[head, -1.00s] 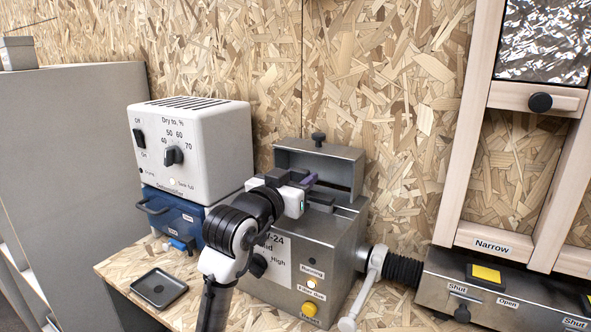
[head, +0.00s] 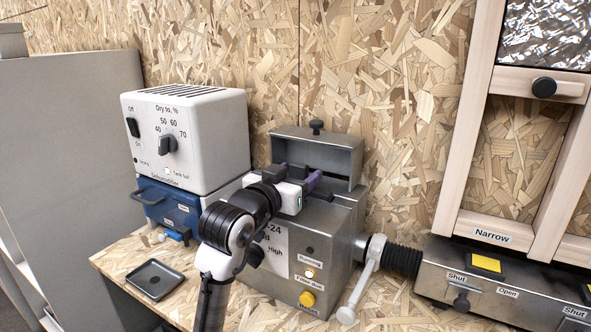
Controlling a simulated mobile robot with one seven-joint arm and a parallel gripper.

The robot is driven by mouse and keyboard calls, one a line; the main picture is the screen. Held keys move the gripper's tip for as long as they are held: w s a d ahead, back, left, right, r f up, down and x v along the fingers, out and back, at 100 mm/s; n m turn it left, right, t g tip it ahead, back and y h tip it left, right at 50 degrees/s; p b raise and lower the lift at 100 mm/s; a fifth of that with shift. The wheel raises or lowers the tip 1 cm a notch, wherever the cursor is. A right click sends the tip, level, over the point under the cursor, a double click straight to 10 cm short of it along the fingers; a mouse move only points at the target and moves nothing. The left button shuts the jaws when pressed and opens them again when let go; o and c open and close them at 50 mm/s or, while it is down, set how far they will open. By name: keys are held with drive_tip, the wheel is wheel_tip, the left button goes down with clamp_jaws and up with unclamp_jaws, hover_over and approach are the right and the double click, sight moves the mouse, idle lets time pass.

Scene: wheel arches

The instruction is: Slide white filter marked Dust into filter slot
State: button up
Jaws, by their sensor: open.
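The filter slot (head: 330,168) is in the top of the grey metal unit (head: 335,228), with its hinged lid (head: 335,150) raised at the back. My gripper (head: 298,177) is at the opening's front left side, its dark fingers pointing toward the lid. The fingers are apart, so it is open. A purple strip shows beside the right finger; I cannot tell whether it belongs to the finger or to something in the slot. No white filter marked Dust can be made out. The inside of the slot is largely hidden by my gripper and the unit's rim.
A white dehumidifier (head: 188,140) on a blue tank (head: 170,207) stands left of the unit. A black tray (head: 154,281) lies on the bench at front left. A grey lever (head: 362,283) and black hose (head: 404,259) stick out at the unit's right.

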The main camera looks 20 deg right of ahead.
drive_tip(key=r+b+v, duration=0.1)
drive_tip(key=v, duration=2.2)
